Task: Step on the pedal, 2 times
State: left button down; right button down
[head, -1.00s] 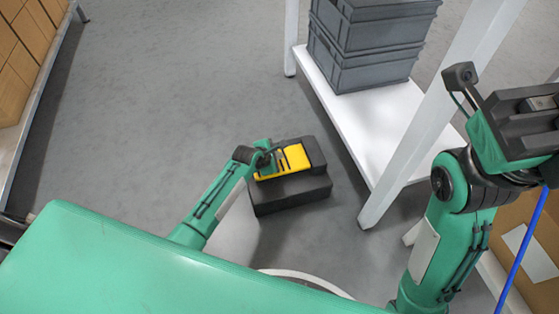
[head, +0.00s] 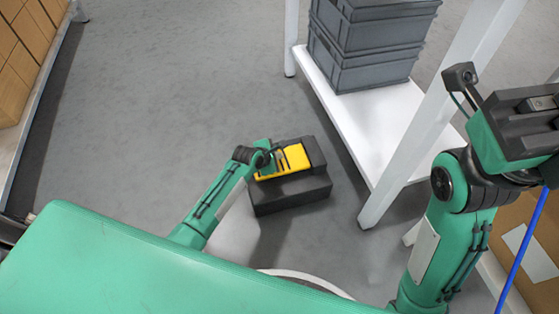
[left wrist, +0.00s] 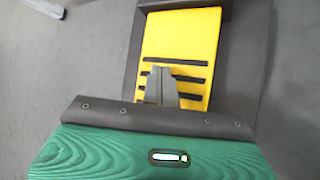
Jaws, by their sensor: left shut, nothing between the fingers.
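The pedal is a yellow plate (head: 291,160) with dark slots, set in a black housing (head: 292,192) on the floor. It also shows in the left wrist view (left wrist: 180,45), where its near end is hidden behind my gripper. My left gripper (head: 275,158) is over the left part of the yellow plate, with its fingers pointing at it. In the left wrist view the left gripper's fingers (left wrist: 161,82) are together and empty, in front of the slots. I cannot tell whether they touch the plate. My right gripper (head: 540,118) is at the right edge, high above the floor; its fingertips are not clear.
A white shelf frame (head: 385,150) with stacked grey crates (head: 365,45) stands right of the pedal. Cardboard boxes on a rack (head: 25,60) stand at the far left. A cardboard box (head: 520,225) is at the lower right. The floor left of the pedal is clear.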

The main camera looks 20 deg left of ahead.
aim_at(279, 161)
dwell(0.4)
pick_arm(q)
jog(key=shift+f+p, duration=0.35)
jog(key=shift+f+b, duration=0.6)
jog(key=shift+f, duration=0.75)
dwell(1.1)
jog(key=shift+r, duration=0.1)
jog(key=shift+r+p, duration=1.6)
jog(key=shift+p, duration=0.85)
